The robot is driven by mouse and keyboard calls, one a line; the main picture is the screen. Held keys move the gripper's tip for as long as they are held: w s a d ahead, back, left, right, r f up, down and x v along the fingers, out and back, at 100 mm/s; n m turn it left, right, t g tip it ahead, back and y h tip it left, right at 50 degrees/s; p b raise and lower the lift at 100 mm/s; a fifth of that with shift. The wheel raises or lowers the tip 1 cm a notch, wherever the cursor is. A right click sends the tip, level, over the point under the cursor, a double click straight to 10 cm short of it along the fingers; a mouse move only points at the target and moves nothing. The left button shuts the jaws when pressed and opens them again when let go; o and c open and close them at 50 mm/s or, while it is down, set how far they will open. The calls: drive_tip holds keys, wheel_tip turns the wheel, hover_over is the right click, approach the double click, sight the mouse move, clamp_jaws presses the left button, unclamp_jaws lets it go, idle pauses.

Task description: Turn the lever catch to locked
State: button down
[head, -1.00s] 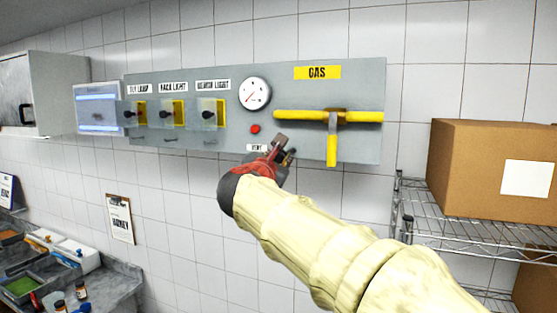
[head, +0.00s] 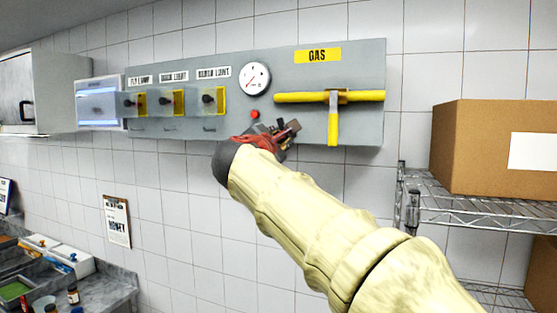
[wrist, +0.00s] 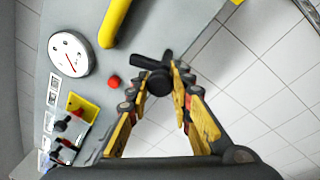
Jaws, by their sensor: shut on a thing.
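The lever catch, a black lever on a round hub (wrist: 150,63), is on the lower part of the grey panel (head: 360,70) in the wrist view. My gripper (wrist: 158,82) has its two yellow-and-black fingers around it, one on each side, and is shut on it. In the head view my gripper (head: 287,131) is at the panel's lower edge, below the red button (head: 255,114) and left of the yellow gas handle (head: 333,125). There my gripper hides most of the lever, so I cannot tell its angle well.
The panel also has a white gauge (head: 254,78) and several covered switches (head: 172,102) on the left. A wire shelf (head: 480,213) with a cardboard box (head: 490,145) stands at the right. A clipboard (head: 117,221) hangs on the tiled wall. A counter is at lower left.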

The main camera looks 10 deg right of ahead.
drive_tip(key=m+b, duration=0.4)
drive_tip(key=b, duration=0.1)
drive_tip(key=shift+f+h, duration=0.2)
drive_tip(key=shift+h, duration=0.2)
drive_tip(key=m+b, duration=0.3)
drive_tip(key=shift+h, duration=0.3)
drive_tip(key=m+h+b, duration=0.1)
drive_tip(key=m+b, duration=0.1)
drive_tip(key=m, duration=0.2)
drive_tip(key=shift+r+b, duration=0.1)
drive_tip(key=shift+b, duration=0.25)
drive_tip(key=shift+r+m+g+h+b, duration=0.1)
drive_tip(key=shift+m+g+h+b, duration=0.2)
drive_tip(key=shift+m, duration=0.55)
drive_tip(key=shift+m+g+b, duration=0.1)
drive_tip(key=shift+m+b, duration=0.3)
drive_tip(key=shift+m, duration=0.45)
drive_tip(key=shift+w, duration=0.1)
drive_tip(key=c, duration=1.6)
unclamp_jaws()
drive_tip(key=shift+r, duration=0.1)
